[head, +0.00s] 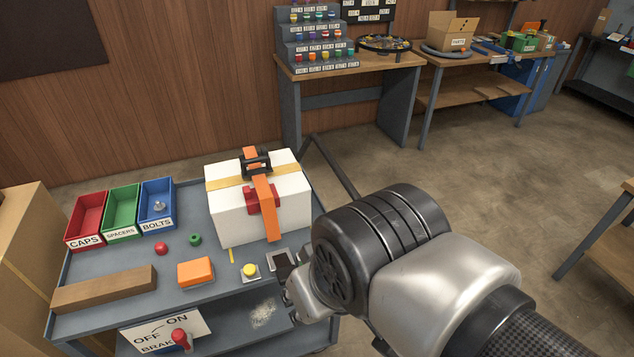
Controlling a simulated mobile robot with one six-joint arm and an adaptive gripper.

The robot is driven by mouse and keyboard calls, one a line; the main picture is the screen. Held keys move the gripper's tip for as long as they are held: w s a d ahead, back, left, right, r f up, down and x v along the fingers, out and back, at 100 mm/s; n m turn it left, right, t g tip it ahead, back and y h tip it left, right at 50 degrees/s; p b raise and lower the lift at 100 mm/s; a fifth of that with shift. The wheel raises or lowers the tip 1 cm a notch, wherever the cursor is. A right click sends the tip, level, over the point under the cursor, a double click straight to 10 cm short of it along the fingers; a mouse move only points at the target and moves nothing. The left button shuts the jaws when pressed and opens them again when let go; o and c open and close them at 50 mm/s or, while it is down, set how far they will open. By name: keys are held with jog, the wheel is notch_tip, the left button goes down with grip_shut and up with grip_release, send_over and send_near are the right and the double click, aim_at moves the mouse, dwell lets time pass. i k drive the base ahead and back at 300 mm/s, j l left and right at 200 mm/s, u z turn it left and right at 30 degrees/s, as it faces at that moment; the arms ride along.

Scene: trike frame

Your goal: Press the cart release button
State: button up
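A yellow round button (249,269) sits on a pale square base near the front edge of the grey cart (215,286). No label naming it as the cart release is readable. My gripper (286,272) is just to the right of the button, at the cart's front right. My wrist covers most of it, so I cannot see whether its fingers are apart. A light square frame (277,256) lies by the gripper, partly covered. A brake panel (150,336) marked OFF and ON, with a red-knobbed lever (180,339), is on the cart's front.
A white box (228,222) with orange and yellow straps stands behind the button. An orange block (196,272), a wooden bar (104,290), small red and green parts, and red, green and blue bins lie left. Workbenches stand at the back.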

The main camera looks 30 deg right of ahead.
aim_at(248, 269)
jog(key=i+l+u, duration=0.25)
jog(key=l, duration=0.6)
jog(key=i+l+u, duration=0.2)
jog(key=l, duration=0.65)
jog(key=l+u, duration=0.25)
jog(key=l, duration=0.6)
jog(key=u, duration=1.35)
jog(key=k+l+z, duration=0.1)
jog(key=l+z, duration=0.2)
jog(key=z, duration=0.15)
jog(key=k+l+z, duration=0.1)
jog(key=l+z, duration=0.3)
jog(key=j, duration=0.1)
